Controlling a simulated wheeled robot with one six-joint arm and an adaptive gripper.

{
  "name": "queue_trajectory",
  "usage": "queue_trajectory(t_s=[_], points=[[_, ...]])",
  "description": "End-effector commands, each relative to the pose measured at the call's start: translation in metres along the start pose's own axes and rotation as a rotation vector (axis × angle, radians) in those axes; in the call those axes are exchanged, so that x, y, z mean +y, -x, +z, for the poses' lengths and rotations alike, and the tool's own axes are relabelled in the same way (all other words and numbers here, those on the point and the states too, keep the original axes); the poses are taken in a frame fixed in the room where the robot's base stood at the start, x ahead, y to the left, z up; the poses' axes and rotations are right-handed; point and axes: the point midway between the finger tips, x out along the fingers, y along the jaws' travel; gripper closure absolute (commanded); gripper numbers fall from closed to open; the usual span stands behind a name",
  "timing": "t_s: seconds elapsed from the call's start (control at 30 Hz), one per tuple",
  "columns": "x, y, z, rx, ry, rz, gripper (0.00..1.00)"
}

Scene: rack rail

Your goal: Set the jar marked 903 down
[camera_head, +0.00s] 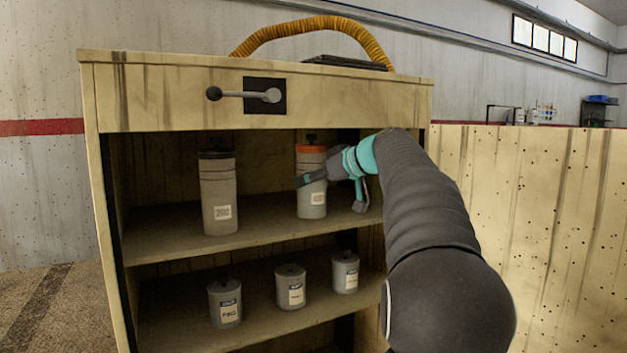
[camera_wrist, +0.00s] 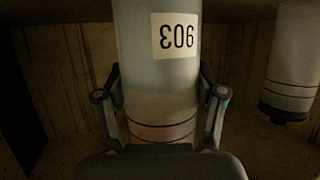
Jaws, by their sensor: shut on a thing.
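The jar marked 903 (camera_head: 312,199) is a grey cylinder with an orange band and a dark knob on top. It is upright at the upper shelf (camera_head: 270,228), toward its right side. My gripper (camera_head: 331,190) reaches in from the right and is shut around the jar's body. In the wrist view the jar (camera_wrist: 158,85) fills the middle, its label upside down, with a finger on each side. Whether the jar's base touches the shelf or hangs just above it, I cannot tell. The wrist view does not show the base clearly.
A taller grey jar labelled 200 (camera_head: 218,196) stands left on the same shelf, with clear room between. Three small labelled canisters (camera_head: 290,288) stand on the lower shelf. The cabinet's top panel (camera_head: 170,95) overhangs the shelf, and its side wall (camera_head: 106,200) bounds the left.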

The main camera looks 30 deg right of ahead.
Motion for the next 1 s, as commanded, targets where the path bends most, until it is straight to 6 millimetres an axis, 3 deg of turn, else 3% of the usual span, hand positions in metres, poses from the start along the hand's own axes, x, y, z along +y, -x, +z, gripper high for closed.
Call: queue_trajectory(t_s=[0.1,0.13,0.23,0.67,1.0], points=[[0.0,0.0,0.001,0.002,0.001,0.0,0.86],[0.0,-0.001,0.002,0.0,0.0,0.0,0.29],[0.0,0.0,0.001,0.0,0.0,0.0,0.06],[0.0,0.004,-0.001,0.0,0.0,0.001,0.06],[0.001,0.064,-0.001,0.001,0.001,0.003,0.06]])
